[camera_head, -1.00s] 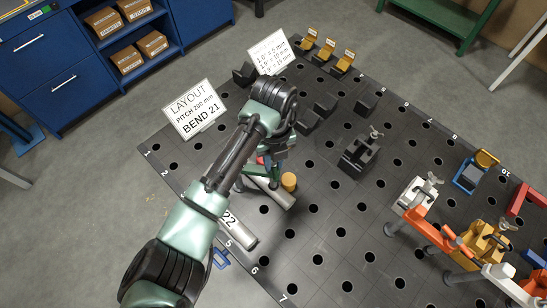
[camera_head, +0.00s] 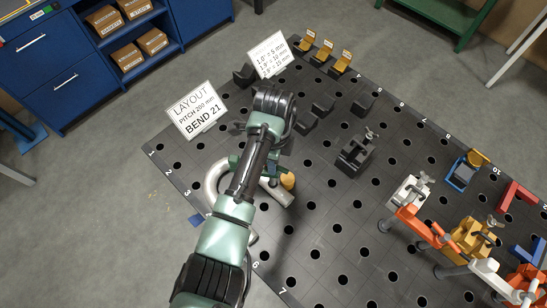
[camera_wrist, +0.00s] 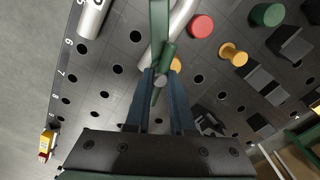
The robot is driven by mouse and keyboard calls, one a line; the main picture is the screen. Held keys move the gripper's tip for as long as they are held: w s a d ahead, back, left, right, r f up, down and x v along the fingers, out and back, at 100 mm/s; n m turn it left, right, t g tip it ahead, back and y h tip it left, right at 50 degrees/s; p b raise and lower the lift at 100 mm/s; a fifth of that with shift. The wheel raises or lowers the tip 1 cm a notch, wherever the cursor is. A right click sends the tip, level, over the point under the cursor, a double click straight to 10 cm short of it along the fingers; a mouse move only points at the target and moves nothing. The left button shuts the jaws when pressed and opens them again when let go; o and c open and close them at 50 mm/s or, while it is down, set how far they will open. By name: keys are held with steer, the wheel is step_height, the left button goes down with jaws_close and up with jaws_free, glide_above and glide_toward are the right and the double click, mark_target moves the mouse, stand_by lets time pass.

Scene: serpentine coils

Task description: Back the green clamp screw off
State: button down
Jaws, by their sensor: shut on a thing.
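The green clamp (camera_wrist: 159,20) runs down the upper middle of the wrist view, over a silver tube (camera_wrist: 181,18). Its screw and handle (camera_wrist: 165,56) sit at the fingertips. My gripper (camera_wrist: 161,80) is shut on the screw end, with a dark blue finger on each side. In the head view, parts of the green clamp (camera_head: 234,162) show beside my arm. The silver bent tube (camera_head: 215,178) lies around it on the table. My arm hides the fingertips and most of the clamp there.
The black perforated table (camera_head: 330,215) carries a yellow cylinder (camera_head: 288,181) close to the clamp. A black clamp block (camera_head: 355,153) stands to the right, with orange clamps (camera_head: 412,218) farther right. A layout sign (camera_head: 196,109) stands at the left edge. Bare table lies in front.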

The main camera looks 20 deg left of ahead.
steer(key=n, duration=0.2)
steer(key=n+p, duration=0.1)
steer(key=shift+w+r+n, duration=0.1)
steer(key=shift+r+n, duration=0.1)
steer(key=shift+n, duration=0.2)
steer(key=n+p, duration=0.1)
steer(key=n, duration=0.2)
steer(key=shift+n, duration=0.3)
steer(key=n+p, duration=0.1)
steer(key=n, duration=0.4)
steer(key=shift+a+n, duration=0.15)
steer(key=shift+n, duration=0.25)
steer(key=shift+w, duration=0.1)
steer(key=c, duration=0.8)
jaws_free()
steer(key=shift+f, duration=0.1)
steer(key=shift+o, duration=0.2)
step_height(320, 180, up, 13)
